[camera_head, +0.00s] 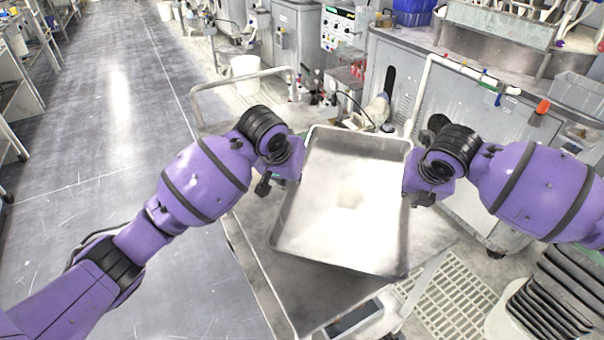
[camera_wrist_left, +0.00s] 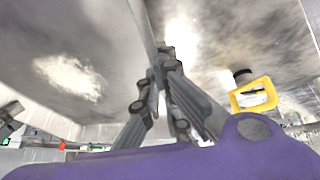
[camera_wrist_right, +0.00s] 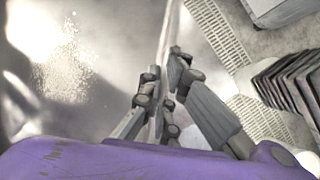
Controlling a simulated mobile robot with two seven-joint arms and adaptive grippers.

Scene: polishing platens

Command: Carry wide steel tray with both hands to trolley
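The wide steel tray (camera_head: 345,205) is a shallow grey pan, empty, in the middle of the head view. It lies over the flat top of a metal trolley (camera_head: 262,272); I cannot tell whether it touches it. My left gripper (camera_wrist_left: 165,65) is shut on the tray's left wall, one finger on each side of it. My right gripper (camera_wrist_right: 168,85) is shut on the tray's right wall in the same way. In the head view the fingers of the left gripper (camera_head: 268,185) and the right gripper (camera_head: 418,198) are partly hidden by my wrists.
The trolley's tube handle (camera_head: 240,80) rises at its far end. Grey machine cabinets (camera_head: 400,85) stand behind. A floor grate (camera_head: 455,300) and a stack of dark slabs (camera_head: 555,295) are at the right. The floor on the left (camera_head: 100,120) is clear.

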